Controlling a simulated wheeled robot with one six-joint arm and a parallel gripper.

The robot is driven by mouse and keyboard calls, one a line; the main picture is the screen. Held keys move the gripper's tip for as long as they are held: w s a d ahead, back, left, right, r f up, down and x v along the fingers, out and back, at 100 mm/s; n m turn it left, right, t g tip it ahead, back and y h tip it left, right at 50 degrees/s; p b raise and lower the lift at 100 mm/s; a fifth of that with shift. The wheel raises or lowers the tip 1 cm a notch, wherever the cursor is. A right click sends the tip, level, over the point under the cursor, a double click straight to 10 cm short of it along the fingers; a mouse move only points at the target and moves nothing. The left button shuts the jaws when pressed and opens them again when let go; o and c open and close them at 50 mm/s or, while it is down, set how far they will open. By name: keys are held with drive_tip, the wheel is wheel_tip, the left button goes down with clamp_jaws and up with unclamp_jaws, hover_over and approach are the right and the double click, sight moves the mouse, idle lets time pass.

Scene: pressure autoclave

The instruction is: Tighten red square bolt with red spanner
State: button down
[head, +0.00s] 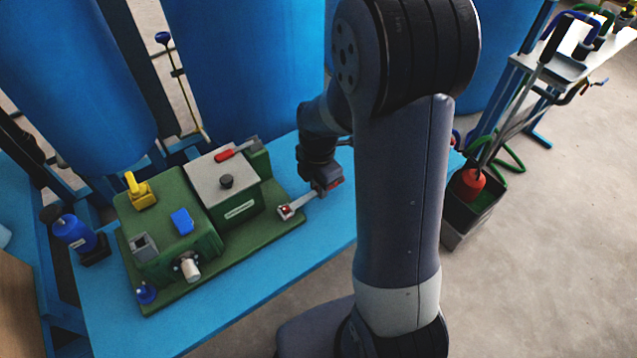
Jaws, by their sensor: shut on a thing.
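My gripper (326,187) is at the right end of the green machine, shut on the red spanner (301,203). The spanner's grey shaft sticks out to the lower left of the gripper, with a bit of its red handle showing at the jaws. Its head lies at the red square bolt (286,209), a small red spot near the right edge of the machine's green base plate. The head appears to be around the bolt, but it is too small to tell how fully it is seated. My arm hides part of the view to the right of the gripper.
The green machine (170,222) stands on a blue table (290,268), with a yellow valve (139,190), a blue block (182,221) and a red-handled lever (236,152) on top. Blue tanks (245,60) stand behind. A dark bin (462,216) stands at right. The table front is clear.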

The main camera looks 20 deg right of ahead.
drive_tip(key=shift+f, duration=0.2)
drive_tip(key=c, duration=1.2)
unclamp_jaws()
drive_tip(key=shift+o, duration=0.2)
drive_tip(key=shift+r, duration=0.1)
wheel_tip(320, 180, up, 11)
drive_tip(key=p, duration=0.1)
